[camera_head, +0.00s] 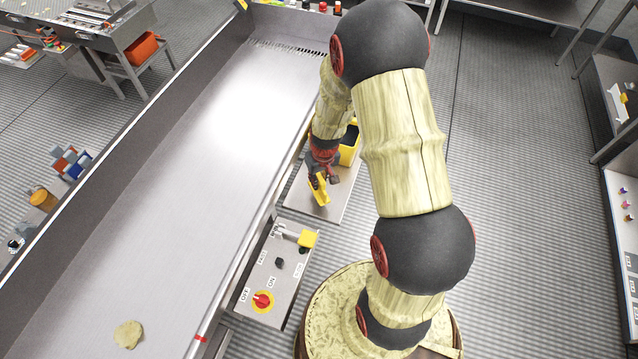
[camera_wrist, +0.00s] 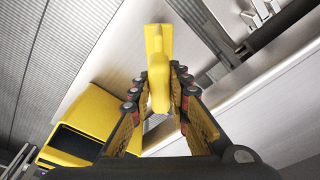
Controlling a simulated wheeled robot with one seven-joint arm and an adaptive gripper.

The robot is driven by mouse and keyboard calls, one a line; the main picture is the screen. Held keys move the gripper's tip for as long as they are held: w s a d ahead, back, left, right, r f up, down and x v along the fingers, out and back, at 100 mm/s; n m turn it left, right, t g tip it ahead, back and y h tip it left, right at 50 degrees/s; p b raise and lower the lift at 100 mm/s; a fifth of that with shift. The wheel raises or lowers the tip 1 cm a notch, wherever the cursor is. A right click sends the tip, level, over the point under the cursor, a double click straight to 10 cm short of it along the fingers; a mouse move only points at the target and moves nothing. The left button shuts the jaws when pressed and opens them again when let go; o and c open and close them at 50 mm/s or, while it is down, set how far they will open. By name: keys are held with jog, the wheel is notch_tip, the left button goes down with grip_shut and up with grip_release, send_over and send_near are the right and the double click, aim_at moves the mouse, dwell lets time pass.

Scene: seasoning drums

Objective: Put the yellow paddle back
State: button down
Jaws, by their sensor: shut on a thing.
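The yellow paddle (camera_head: 320,191) is held in my gripper (camera_head: 317,177), above the small metal side shelf. In the wrist view the yellow paddle (camera_wrist: 158,60) stands between the two fingers of my gripper (camera_wrist: 160,88), which are closed on its sides. A yellow open-topped holder (camera_head: 349,146) with a dark inside is on the side shelf, behind and to the right of the paddle, partly hidden by my arm. In the wrist view the yellow holder (camera_wrist: 92,112) is at the lower left, apart from the paddle.
The side shelf (camera_head: 338,204) adjoins the long metal trough (camera_head: 185,150). A control panel (camera_head: 262,285) with a red knob and a yellow part is nearer. A pale round piece (camera_head: 128,334) lies in the trough. Bottles line the far end. Open floor lies to the right.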

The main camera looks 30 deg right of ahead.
jog(key=shift+w+d+f, duration=0.2)
jog(key=shift+w+f, duration=0.15)
jog(key=shift+f, duration=0.15)
jog(key=shift+w+d+f, duration=0.2)
jog(key=shift+w+f, duration=0.1)
jog(key=shift+f, duration=1.55)
jog(key=shift+f, duration=0.1)
jog(key=shift+f+b, duration=0.15)
jog(key=shift+b, duration=0.2)
jog(key=c, duration=1.7)
grip_release()
